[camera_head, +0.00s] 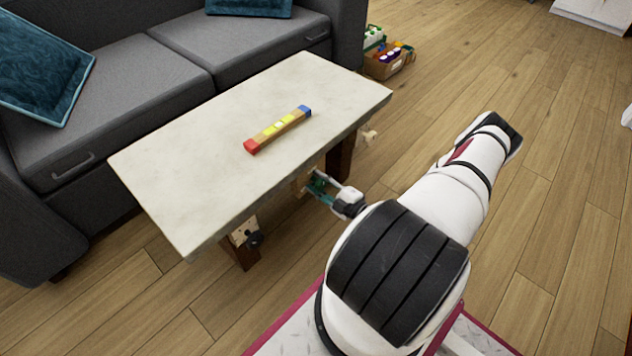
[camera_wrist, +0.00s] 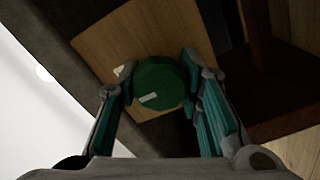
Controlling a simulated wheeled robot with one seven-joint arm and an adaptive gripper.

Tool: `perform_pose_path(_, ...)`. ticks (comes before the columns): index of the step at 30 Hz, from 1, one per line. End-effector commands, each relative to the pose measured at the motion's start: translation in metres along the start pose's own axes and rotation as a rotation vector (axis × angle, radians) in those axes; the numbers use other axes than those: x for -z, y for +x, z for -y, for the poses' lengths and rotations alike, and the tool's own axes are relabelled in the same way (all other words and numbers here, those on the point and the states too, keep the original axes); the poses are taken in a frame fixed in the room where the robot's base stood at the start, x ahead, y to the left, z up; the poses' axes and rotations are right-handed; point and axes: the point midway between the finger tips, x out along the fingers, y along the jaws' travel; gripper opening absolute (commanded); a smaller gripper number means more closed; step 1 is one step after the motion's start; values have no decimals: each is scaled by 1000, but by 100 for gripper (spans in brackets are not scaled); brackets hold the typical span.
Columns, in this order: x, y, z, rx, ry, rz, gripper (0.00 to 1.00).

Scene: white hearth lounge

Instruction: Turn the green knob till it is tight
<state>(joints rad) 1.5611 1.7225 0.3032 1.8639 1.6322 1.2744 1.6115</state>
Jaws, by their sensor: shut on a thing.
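The green knob (camera_wrist: 160,88) is round, with a pale mark on its face, and stands out from a wooden plate (camera_wrist: 120,45) in the wrist view. My gripper (camera_wrist: 158,90) has one finger on each side of the knob and is shut on it. In the head view my gripper (camera_head: 328,190) reaches under the near long edge of the table (camera_head: 200,170), and a bit of the green knob (camera_head: 318,184) shows between its fingers. The tabletop hides part of the wooden plate there.
A wooden bar with coloured ends (camera_head: 265,140) lies on the tabletop. A black knob (camera_head: 255,239) is near the front table leg (camera_head: 240,255). A grey sofa (camera_head: 150,75) stands behind.

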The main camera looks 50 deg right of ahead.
Motion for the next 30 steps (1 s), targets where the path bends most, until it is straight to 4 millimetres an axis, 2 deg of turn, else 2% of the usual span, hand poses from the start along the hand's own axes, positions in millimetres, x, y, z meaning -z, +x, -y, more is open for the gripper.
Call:
perform_pose_path(1, -1, -1, 5, 13, 3, 5, 5)
perform_pose_path(5, -2, -1, 5, 14, 2, 6, 5)
perform_pose_path(6, -2, -1, 5, 13, 2, 7, 40)
perform_pose_path(8, -2, -2, 5, 13, 2, 7, 54)
perform_pose_path(20, -2, -6, 2, 7, -2, 6, 55)
perform_pose_path(23, -3, -17, 2, 7, -2, 8, 55)
perform_pose_path(30, -1, -64, 2, 9, -2, 7, 55)
